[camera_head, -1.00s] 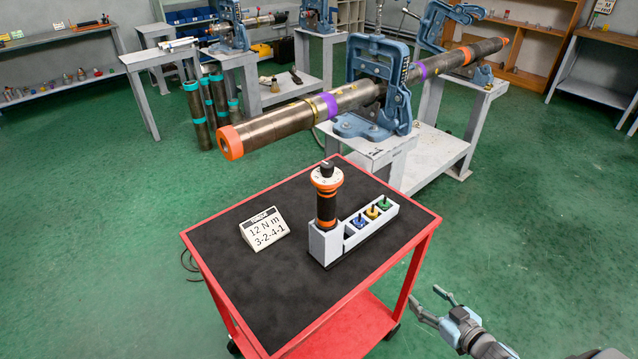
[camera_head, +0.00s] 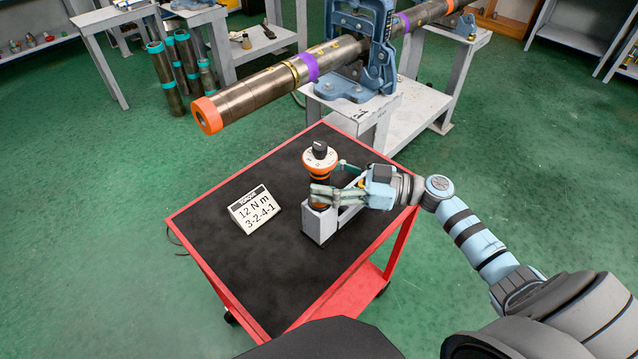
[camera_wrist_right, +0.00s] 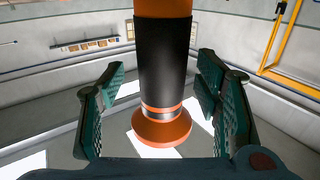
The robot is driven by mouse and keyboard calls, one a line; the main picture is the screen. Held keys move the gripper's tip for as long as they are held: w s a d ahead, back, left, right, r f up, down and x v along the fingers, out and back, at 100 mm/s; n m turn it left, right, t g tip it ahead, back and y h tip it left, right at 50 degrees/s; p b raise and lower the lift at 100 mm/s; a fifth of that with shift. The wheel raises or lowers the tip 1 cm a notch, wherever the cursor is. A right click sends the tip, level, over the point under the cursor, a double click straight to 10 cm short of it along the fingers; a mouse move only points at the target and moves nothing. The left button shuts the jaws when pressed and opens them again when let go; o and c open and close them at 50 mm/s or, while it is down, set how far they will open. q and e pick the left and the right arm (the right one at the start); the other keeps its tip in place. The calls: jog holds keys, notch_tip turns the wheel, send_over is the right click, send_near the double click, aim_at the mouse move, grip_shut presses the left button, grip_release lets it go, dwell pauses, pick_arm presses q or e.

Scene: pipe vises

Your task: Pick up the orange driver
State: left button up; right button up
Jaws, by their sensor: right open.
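The orange driver (camera_head: 320,165) stands upright in the grey-white holder (camera_head: 317,226) on the cart, its white dial and black knob on top. My right gripper (camera_head: 332,181) reaches in from the right at the height of the driver's body. One finger passes in front of the driver and the other behind it. In the right wrist view the driver's black grip (camera_wrist_right: 165,65) and orange collar lie between the two open green-padded fingers (camera_wrist_right: 160,90), with gaps on both sides. The gripper hides the driver's lower body and most of the holder's sockets. My left gripper is not in view.
The red cart (camera_head: 217,278) has a black top, clear at its front left. A sign (camera_head: 254,209) reading 12 N m, 3-2-4-1 stands left of the holder. Behind, a long pipe (camera_head: 258,92) in a blue vise (camera_head: 352,75) overhangs near the cart's back edge.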

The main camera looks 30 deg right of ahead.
jog(key=shift+x, duration=0.85)
jog(key=shift+s, duration=0.15)
jog(key=shift+c, duration=0.6)
grip_shut()
jog(key=shift+d+r, duration=0.1)
notch_tip(320, 180, up, 18)
jog(key=p, duration=0.4)
jog(key=shift+p, duration=0.35)
